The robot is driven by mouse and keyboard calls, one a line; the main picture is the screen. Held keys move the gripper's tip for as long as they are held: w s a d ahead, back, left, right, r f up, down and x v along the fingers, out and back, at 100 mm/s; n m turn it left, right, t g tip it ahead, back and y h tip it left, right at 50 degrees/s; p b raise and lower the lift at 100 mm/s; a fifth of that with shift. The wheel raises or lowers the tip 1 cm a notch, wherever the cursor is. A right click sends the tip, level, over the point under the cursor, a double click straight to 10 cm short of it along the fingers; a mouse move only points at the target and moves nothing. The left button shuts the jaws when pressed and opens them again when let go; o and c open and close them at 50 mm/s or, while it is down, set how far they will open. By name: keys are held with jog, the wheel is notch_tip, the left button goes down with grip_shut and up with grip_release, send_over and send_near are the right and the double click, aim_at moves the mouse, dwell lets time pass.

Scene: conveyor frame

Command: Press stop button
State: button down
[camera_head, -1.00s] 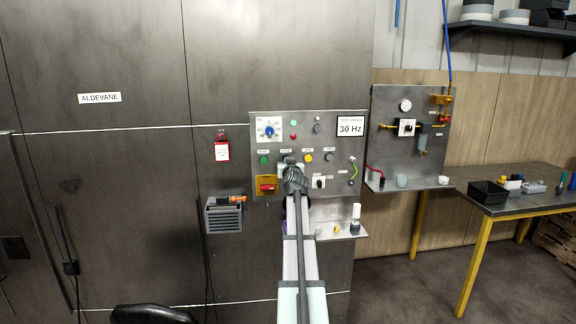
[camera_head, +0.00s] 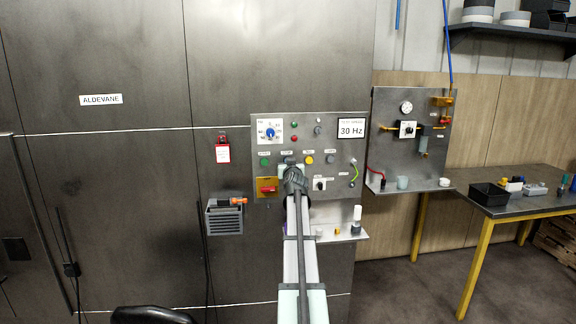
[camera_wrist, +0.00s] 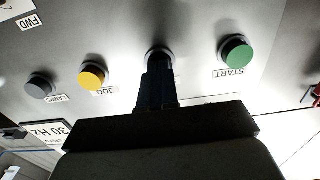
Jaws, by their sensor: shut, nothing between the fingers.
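The control panel (camera_head: 335,122) stands in front of me. The stop button (camera_wrist: 160,52) sits between the green start button (camera_wrist: 235,51) and the yellow jog button (camera_wrist: 92,76) in the wrist view. Only its rim shows. Its colour and whether it is pushed in cannot be told. My gripper (camera_wrist: 156,74) is shut and empty, with its fingertips right in front of the stop button. They overlap it in the picture, and I cannot tell whether they touch.
A grey lamps button (camera_wrist: 39,86) is beyond the jog button. A red switch on a yellow plate (camera_head: 267,187) is below the start button. A shelf with small parts (camera_head: 325,234) juts out under the panel. A smaller gauge panel (camera_head: 391,110) hangs to the right.

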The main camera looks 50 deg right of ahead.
jog(key=v, duration=0.5)
jog(key=shift+s+a, duration=0.2)
dwell(1.1)
